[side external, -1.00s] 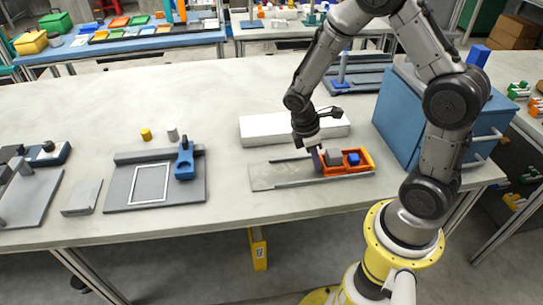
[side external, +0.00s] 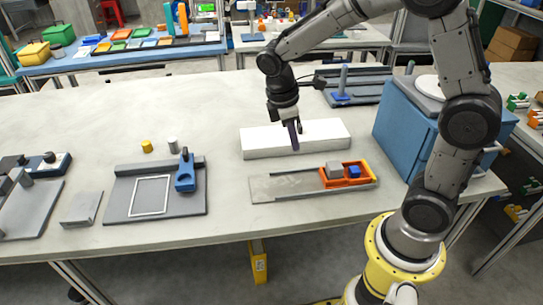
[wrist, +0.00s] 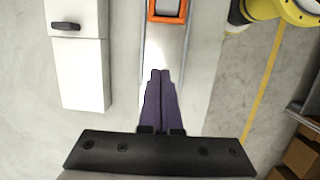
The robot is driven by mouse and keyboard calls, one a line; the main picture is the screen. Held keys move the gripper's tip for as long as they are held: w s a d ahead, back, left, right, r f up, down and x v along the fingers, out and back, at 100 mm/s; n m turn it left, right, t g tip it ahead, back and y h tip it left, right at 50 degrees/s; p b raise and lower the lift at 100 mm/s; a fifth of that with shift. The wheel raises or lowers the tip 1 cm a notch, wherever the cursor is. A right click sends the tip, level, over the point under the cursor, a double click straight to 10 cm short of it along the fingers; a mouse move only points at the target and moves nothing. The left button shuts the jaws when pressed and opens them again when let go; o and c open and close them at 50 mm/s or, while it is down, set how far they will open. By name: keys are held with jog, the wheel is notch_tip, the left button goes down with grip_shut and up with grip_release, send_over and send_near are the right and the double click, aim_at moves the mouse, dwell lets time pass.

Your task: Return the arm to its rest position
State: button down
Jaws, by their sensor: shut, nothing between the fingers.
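My gripper (side external: 295,147) hangs in the air above the table, in front of the long white box in the side view. Its two purple fingers are together and empty in the wrist view (wrist: 160,75). The orange tray (side external: 370,174) lies below and to the right of it, apart from the fingers, on the right end of the grey rail plate (side external: 285,187). A grey block (side external: 334,170) and a blue block (side external: 354,172) are at the tray. In the wrist view only an edge of the orange tray (wrist: 166,19) shows at the top.
The white box (side external: 325,134) with a dark handle lies behind the plate. A blue cabinet (side external: 405,125) stands at the right. A grey fixture with a blue clamp (side external: 185,172), a yellow cylinder (side external: 147,146) and a grey cylinder (side external: 173,145) are at the left.

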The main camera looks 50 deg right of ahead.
jog(key=s+a+r+m+t+y, duration=0.1)
jog(key=s+r+m+t, duration=0.15)
jog(key=s+r, duration=0.35)
jog(key=s+a+r+m+t, duration=0.2)
jog(key=s+r+t, duration=0.1)
jog(key=s+r, duration=0.3)
jog(key=s+m, duration=0.1)
jog(key=s+a+f+m+t+y, duration=0.1)
jog(key=m, duration=0.1)
jog(key=s+m, duration=0.1)
jog(key=s, duration=0.1)
jog(key=shift+a+f+m+t, duration=0.15)
jog(key=shift+a+m+t, duration=0.05)
jog(key=shift+m+t, duration=0.05)
